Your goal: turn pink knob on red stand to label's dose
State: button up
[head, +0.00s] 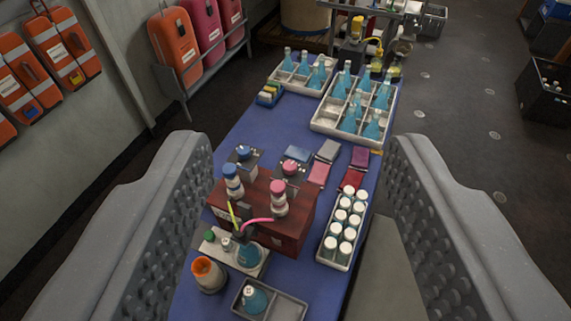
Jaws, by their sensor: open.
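My gripper (299,150) is open and empty. Its two grey padded jaws stand wide apart on either side of the blue table. The red stand (290,240) sits between and beyond the jaws, left of the middle. A pink knob (278,187) tops a white, pink-banded column on the stand's right part. A pink tube curves beside it. A blue-capped column (231,172) stands at the stand's left. Behind the stand, another pink knob (290,166) and a blue knob (243,152) sit on small dark units. I cannot make out the label or any dose marks.
A rack of white-capped vials (325,245) stands right of the stand. In front are a flask on a pale base, an orange-topped jar (208,272) and a dark tray (290,308). Flask crates (320,118) stand farther back. Bare blue table (250,125) shows behind the stand.

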jog(key=w+a+g+p, duration=0.2)
jog(key=w, duration=0.5)
jog(key=m+g+h+p, duration=0.2)
jog(key=m+g+p, duration=0.5)
jog(key=p, duration=0.4)
send_over(289, 166)
jog(key=s+a, duration=0.3)
jog(key=s, duration=0.1)
notch_tip(289, 166, down, 16)
jog(key=f, duration=0.1)
jog(key=w+f+m+g+p, duration=0.1)
jog(key=f, duration=0.7)
jog(key=w+d+f+m+g+h+p, duration=0.1)
jog(key=f+p, duration=0.1)
jog(key=f, duration=0.6)
jog(key=w+d+f+m+g+h+p, duration=0.1)
jog(key=f+m, duration=0.1)
jog(key=f, duration=0.6)
jog(key=shift+w+d+f+g, duration=0.2)
jog(key=shift+w+f+g, duration=0.05)
jog(key=shift+w+g, duration=0.05)
